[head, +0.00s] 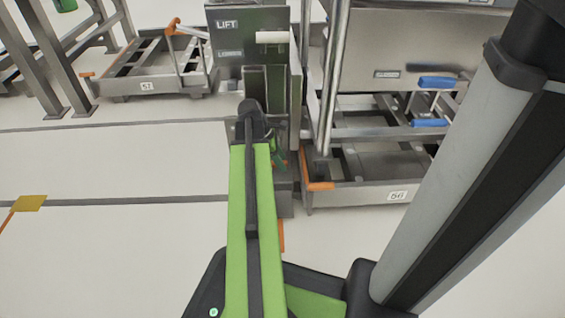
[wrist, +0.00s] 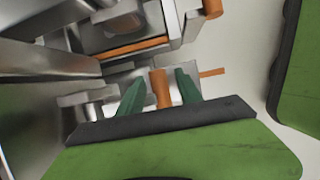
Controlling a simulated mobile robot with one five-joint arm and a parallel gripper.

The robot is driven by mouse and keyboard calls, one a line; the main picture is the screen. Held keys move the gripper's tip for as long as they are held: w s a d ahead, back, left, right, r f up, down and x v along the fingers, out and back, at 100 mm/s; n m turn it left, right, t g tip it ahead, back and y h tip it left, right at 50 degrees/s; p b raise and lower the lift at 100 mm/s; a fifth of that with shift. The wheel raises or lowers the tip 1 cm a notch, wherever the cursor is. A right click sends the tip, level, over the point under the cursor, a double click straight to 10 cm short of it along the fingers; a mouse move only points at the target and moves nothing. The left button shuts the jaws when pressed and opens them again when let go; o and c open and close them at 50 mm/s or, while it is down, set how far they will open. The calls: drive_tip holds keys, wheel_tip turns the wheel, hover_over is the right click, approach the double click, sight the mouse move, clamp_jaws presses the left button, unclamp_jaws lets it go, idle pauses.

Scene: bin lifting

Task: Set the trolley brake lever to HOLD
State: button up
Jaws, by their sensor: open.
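An orange lever (wrist: 160,88) stands between the two green fingers of my open gripper (wrist: 158,92) in the wrist view. A gap shows on each side of it, and the fingers are not closed on it. A pale plate lies behind it. In the head view my gripper (head: 279,158) is low beside the lift post, mostly hidden by my green arm, with a small bit of orange by it. The trolley numbered 56 (head: 360,193) is just right of it. I see no readable HOLD mark, so the lever's setting cannot be told.
The grey LIFT unit (head: 228,45) stands behind my gripper. An upright metal post (head: 333,80) and an orange bar end (head: 318,186) are close on its right. Trolley 57 (head: 147,87) is at the back left.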

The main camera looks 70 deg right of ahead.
drive_tip(key=p+v, duration=1.3)
drive_tip(key=v, duration=0.2)
drive_tip(key=shift+r, duration=0.3)
drive_tip(key=shift+a, duration=0.15)
